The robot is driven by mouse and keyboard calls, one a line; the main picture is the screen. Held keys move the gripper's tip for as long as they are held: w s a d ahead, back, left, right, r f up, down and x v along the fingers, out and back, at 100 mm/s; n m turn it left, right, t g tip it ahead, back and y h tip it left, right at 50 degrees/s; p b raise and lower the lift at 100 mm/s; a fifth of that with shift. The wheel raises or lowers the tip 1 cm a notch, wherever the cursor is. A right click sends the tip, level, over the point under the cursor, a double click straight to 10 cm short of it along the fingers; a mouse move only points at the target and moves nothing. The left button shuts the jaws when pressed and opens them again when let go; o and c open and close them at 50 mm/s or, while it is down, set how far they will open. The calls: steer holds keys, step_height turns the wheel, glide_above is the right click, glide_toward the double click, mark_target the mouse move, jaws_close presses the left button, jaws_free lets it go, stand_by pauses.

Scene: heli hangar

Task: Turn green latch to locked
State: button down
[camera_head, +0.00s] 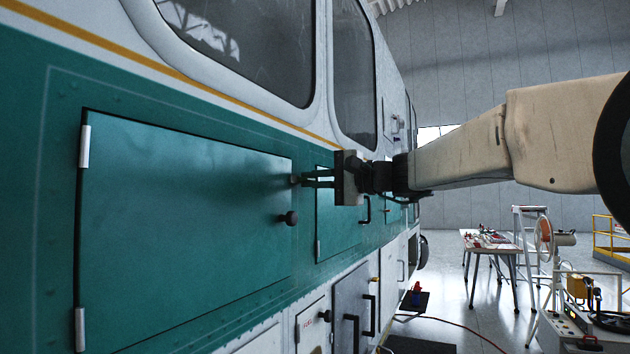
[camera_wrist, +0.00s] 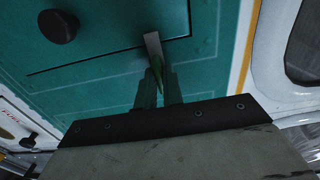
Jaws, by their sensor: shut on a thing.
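The green latch (camera_wrist: 157,66) sits at the edge of a closed teal panel door (camera_head: 185,210) on the helicopter's side. In the wrist view it shows as a thin piece, pale grey at one end and green toward my fingers, lying across the door's seam. My gripper (camera_head: 304,180) reaches in from the right at the door's upper right corner. In the wrist view my gripper (camera_wrist: 158,82) is shut on the latch, with a finger on each side. In the head view the fingers mostly hide the latch, and any locked marking cannot be made out.
A dark round knob (camera_head: 289,218) stands out from the door below my gripper; it also shows in the wrist view (camera_wrist: 58,26). Dark handles (camera_head: 366,210) project from nearby panels. A work table (camera_head: 493,243) and a cart stand farther back on the right.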

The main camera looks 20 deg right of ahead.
steer(key=c, duration=1.5)
jaws_free()
steer(key=v, duration=0.7)
steer(key=shift+s+d, duration=0.25)
steer(key=shift+d, duration=0.05)
